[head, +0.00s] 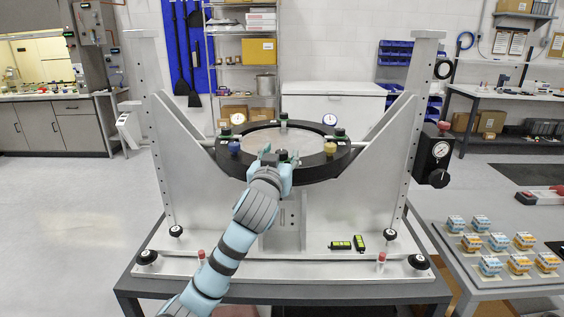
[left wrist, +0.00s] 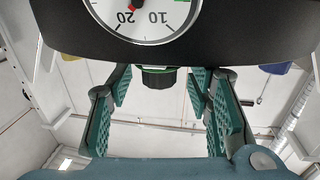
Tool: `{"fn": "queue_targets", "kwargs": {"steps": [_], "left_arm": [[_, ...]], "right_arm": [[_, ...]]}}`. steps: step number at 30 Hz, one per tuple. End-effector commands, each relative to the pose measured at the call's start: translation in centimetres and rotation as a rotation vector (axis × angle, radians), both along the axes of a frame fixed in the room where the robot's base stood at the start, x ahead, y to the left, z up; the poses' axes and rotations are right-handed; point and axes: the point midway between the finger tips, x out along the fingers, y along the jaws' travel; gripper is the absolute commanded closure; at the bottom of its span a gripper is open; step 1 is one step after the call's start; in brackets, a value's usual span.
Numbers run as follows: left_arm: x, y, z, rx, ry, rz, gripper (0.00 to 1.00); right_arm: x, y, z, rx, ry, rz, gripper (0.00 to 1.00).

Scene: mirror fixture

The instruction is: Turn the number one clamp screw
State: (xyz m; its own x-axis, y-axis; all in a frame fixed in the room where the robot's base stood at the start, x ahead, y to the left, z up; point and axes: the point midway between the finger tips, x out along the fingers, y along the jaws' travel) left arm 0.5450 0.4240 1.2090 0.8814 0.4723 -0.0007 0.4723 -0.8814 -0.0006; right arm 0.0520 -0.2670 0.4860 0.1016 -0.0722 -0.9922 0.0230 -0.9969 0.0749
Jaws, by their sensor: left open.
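The mirror fixture holds a black ring (head: 325,165) around a pale round mirror (head: 275,141). Dark clamp screw knobs with green parts sit around the ring; I cannot read a number on any of them. My left gripper (head: 279,161) is at the ring's near edge. In the left wrist view, its green ribbed fingers (left wrist: 163,100) are open and apart. A black knob with a green collar (left wrist: 160,77) shows in the gap between them, under the ring. I see no clear contact with it. My right gripper is out of view.
A blue knob (head: 234,147) and a yellow knob (head: 330,148) flank my left gripper on the ring. Dial gauges (head: 238,119) stand at the ring's far side. Two small green-and-black levels (head: 340,245) lie on the base plate. A side table (head: 480,286) carries several small parts.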

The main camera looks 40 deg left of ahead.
Motion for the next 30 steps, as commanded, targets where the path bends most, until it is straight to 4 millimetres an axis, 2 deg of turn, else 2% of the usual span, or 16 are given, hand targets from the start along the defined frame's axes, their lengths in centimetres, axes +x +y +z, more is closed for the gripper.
{"fn": "queue_targets", "kwargs": {"steps": [4,12,14,21,26,30], "left_arm": [[1.09,0.54,-0.04,-0.002,0.000,-0.001,0.54],[1.26,0.63,0.07,0.000,-0.001,-0.002,0.54],[1.26,0.63,0.06,0.000,-0.001,-0.002,0.62],[1.24,0.62,0.04,-0.001,0.000,-0.002,1.00],[1.34,0.61,0.11,-0.003,-0.002,0.030,1.00],[1.45,0.53,0.07,-0.009,-0.002,0.170,1.00]], "right_arm": [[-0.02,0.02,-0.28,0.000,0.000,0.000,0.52],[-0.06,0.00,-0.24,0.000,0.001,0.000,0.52],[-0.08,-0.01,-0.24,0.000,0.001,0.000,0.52],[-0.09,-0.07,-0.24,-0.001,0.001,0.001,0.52],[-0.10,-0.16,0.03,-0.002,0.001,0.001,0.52],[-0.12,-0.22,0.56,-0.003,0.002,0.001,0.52]]}}
